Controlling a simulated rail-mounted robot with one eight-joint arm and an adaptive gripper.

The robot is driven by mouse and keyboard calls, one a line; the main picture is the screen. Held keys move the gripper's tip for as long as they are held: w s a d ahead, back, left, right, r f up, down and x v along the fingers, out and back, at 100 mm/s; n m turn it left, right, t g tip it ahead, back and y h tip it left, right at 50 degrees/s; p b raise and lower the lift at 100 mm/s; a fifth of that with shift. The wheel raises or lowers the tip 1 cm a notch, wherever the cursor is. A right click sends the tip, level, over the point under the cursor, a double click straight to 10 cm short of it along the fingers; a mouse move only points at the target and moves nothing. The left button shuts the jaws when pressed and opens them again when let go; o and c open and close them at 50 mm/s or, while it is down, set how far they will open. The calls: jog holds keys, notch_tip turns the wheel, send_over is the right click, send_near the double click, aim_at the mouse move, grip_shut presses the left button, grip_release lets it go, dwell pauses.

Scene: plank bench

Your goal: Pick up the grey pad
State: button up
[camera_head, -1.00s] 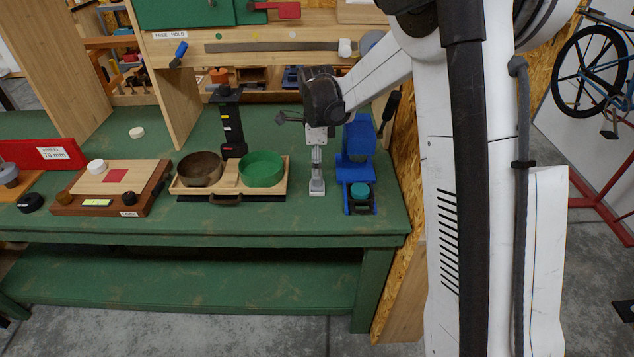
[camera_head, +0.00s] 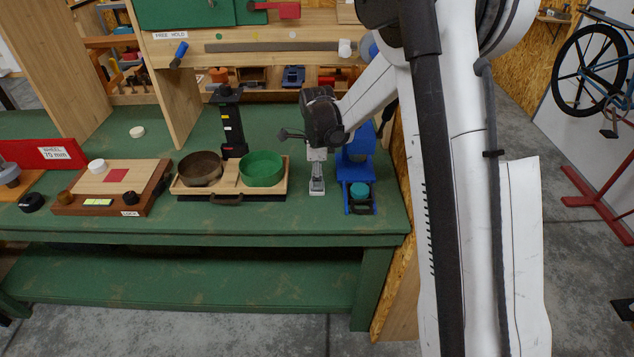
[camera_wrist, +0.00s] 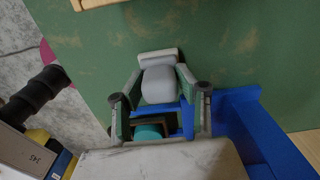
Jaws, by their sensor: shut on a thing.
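The grey pad (camera_wrist: 159,85) is a light grey block with rounded edges. In the wrist view it sits between the two fingers of my gripper (camera_wrist: 160,80), with a paler flat part at its far end. The fingers close on it from both sides. In the head view my gripper (camera_head: 317,180) points down at the front right of the green bench, and the pad is mostly hidden by the fingers there. I cannot tell whether the pad still touches the bench top.
A blue fixture (camera_head: 358,170) with a teal piece (camera_head: 360,189) stands close right of my gripper. To the left, a wooden tray (camera_head: 228,190) holds a brown bowl (camera_head: 200,169) and a green bowl (camera_head: 262,169). A black post (camera_head: 231,125) stands behind it. The bench's front strip is clear.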

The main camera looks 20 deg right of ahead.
grip_shut()
jog(key=shift+r, duration=0.1)
jog(key=shift+r, duration=0.5)
jog(key=r, duration=0.2)
jog(key=s+a+r, duration=0.1)
jog(key=shift+a+r+b, duration=0.1)
jog(key=shift+r+b, duration=0.25)
jog(key=s+a+r, duration=0.6)
jog(key=a, duration=0.2)
jog(key=shift+a+b, duration=0.15)
jog(key=shift+b, duration=0.3)
